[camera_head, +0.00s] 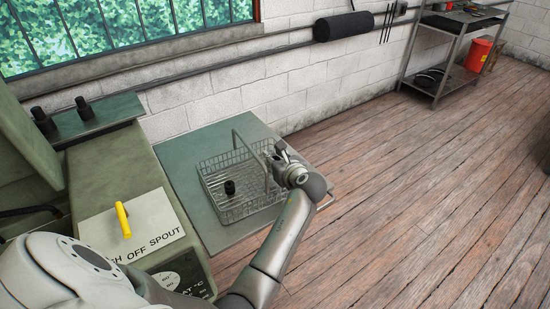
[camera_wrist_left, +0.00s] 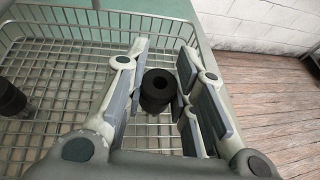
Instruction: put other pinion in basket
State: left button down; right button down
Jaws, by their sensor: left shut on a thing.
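The wire basket (camera_head: 212,196) stands on the green side table. One black pinion (camera_head: 229,187) stands inside it, toward the left in the head view; it also shows at the left edge of the wrist view (camera_wrist_left: 10,98). My left gripper (camera_head: 277,160) is at the basket's right side. In the wrist view the other black pinion (camera_wrist_left: 155,88) is between the fingers of my left gripper (camera_wrist_left: 158,82), which is shut on it. Basket mesh shows behind and below this pinion; its height above the basket floor is unclear. My right gripper is out of view.
The basket's tall handle (camera_head: 238,140) rises close to my gripper. A green machine (camera_head: 125,165) with a yellow lever (camera_head: 123,220) stands left of the table. Two black cylindrical parts stand on its green ledge (camera_head: 105,115). Wooden floor (camera_head: 420,200) is clear to the right.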

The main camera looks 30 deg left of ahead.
pick_arm(q)
jog(key=shift+f, duration=0.1)
jog(key=shift+f, duration=0.3)
jog(key=c, duration=1.2)
grip_release()
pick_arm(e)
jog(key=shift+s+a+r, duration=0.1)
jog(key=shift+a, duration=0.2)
